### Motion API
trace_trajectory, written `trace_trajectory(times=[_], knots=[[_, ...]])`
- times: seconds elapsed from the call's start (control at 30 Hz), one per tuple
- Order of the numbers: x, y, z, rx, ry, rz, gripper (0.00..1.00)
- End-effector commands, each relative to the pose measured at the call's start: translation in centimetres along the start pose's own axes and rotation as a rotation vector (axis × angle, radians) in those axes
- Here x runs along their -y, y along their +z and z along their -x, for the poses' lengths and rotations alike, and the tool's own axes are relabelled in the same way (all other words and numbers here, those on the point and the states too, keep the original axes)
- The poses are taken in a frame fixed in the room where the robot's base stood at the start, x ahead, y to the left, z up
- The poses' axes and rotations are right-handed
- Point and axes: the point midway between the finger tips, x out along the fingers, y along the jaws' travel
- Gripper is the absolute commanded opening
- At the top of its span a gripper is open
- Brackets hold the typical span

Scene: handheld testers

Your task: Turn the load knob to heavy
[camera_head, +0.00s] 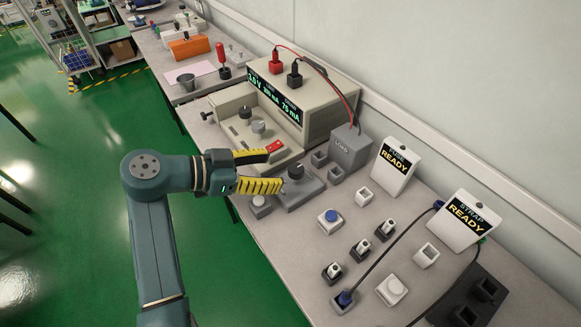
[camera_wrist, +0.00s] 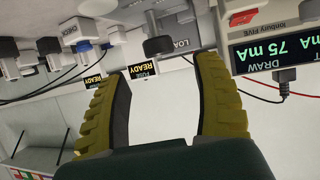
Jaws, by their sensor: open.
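The knob (camera_head: 296,171) is a short dark cylinder on a low grey base (camera_head: 301,191) near the table's front edge. Behind it stands a grey box labelled LOAD (camera_head: 350,150). My gripper (camera_head: 275,168) is open, its two yellow ribbed fingers pointing at the knob. The knob appears just beyond the fingertips, roughly in line with the gap; I see no contact. In the wrist view, a dark round knob (camera_wrist: 158,46) shows between the tips of my gripper (camera_wrist: 162,66). The knob's pointer and any heavy mark are too small to read.
A beige power supply (camera_head: 322,97) with a lit display stands behind the gripper. READY signs (camera_head: 397,166), plugs, sockets and cables fill the right. Bare table lies between these.

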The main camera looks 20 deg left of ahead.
Motion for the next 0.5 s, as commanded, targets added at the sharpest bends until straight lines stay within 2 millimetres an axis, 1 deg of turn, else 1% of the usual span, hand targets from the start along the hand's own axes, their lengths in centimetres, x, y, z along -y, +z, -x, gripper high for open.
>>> trace_trajectory(times=[0.03,0.1,0.2,0.3,0.5], knots=[[0.1,0.0,1.4,0.0,-0.005,0.0,0.67],[0.1,0.0,2.8,-0.001,-0.003,0.001,0.67],[0.1,0.1,4.2,0.0,-0.001,0.001,0.67],[0.0,0.1,4.8,0.001,0.001,0.001,0.67],[0.0,0.1,5.0,0.001,0.002,0.001,0.67]])
